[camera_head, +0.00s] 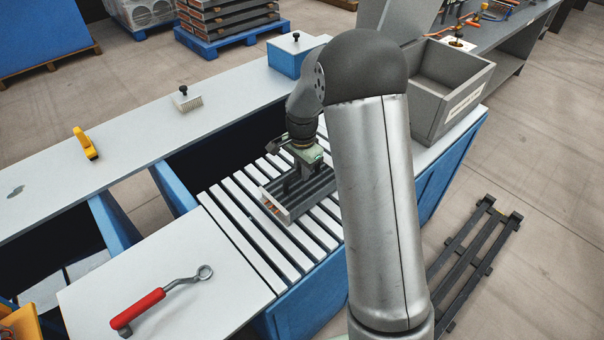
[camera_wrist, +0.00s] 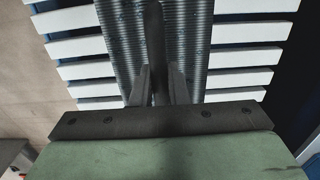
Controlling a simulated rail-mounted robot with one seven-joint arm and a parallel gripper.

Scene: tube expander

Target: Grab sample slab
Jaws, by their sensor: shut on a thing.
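The sample slab (camera_head: 318,190) is a dark grey finned block with a pale end plate marked with reddish spots. It is on or just above the white slats; I cannot tell whether it touches them. In the wrist view the slab (camera_wrist: 190,45) shows as ridged grey strips either side of a dark central bar. My gripper (camera_head: 292,183) points down over the slab. In the wrist view my gripper's fingers (camera_wrist: 156,84) are close together, shut on the central part of the slab. My arm hides some of the right side.
White slats (camera_head: 240,222) span a blue-framed bench. A red-handled tool (camera_head: 142,308) lies on the front-left panel. A grey bin (camera_head: 455,105) is right of my arm.

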